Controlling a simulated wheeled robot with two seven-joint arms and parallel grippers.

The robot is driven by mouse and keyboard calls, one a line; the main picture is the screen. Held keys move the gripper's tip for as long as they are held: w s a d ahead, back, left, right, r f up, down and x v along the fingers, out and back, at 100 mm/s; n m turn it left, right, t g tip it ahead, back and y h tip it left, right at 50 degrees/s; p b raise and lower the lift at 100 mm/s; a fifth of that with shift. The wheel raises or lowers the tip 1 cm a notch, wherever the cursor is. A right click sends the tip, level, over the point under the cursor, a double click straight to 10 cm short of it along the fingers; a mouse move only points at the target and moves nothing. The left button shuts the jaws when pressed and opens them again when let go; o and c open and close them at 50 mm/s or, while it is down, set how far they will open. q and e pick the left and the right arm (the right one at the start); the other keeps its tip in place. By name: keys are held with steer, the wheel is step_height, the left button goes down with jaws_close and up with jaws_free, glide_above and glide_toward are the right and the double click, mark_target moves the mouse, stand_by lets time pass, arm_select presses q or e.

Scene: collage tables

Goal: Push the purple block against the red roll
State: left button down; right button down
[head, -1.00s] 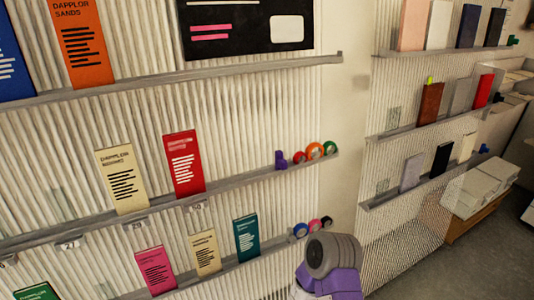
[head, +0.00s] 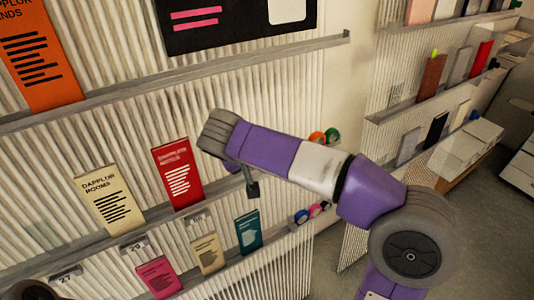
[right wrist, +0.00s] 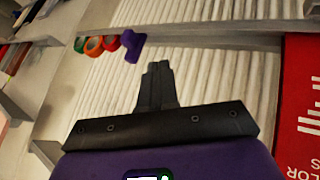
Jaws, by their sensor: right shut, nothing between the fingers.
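In the right wrist view, the purple block (right wrist: 132,46) sits on the shelf, left of my fingertips. The red roll (right wrist: 112,43) is just beyond it to the left; I cannot tell whether they touch. My right gripper (right wrist: 158,68) is shut and empty, with the block ahead and to the left of its tips. In the head view my right arm crosses the middle shelf and hides the block and red roll. The right gripper (head: 252,189) points down there, right of the red booklet. My left gripper is not in view.
An orange roll (head: 317,138) and a green roll (head: 333,135) stand at the shelf's right end. The red booklet (head: 177,172) stands left of the gripper and also fills the right edge of the wrist view (right wrist: 304,100). More rolls (head: 302,216) sit on the shelf below.

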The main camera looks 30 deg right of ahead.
steer(key=w+d+f, duration=0.4)
steer(key=d+f, duration=0.3)
steer(key=d, duration=0.1)
steer(key=shift+d+f+p, duration=0.2)
steer(key=shift+f+p, duration=0.15)
steer(key=shift+p, duration=0.1)
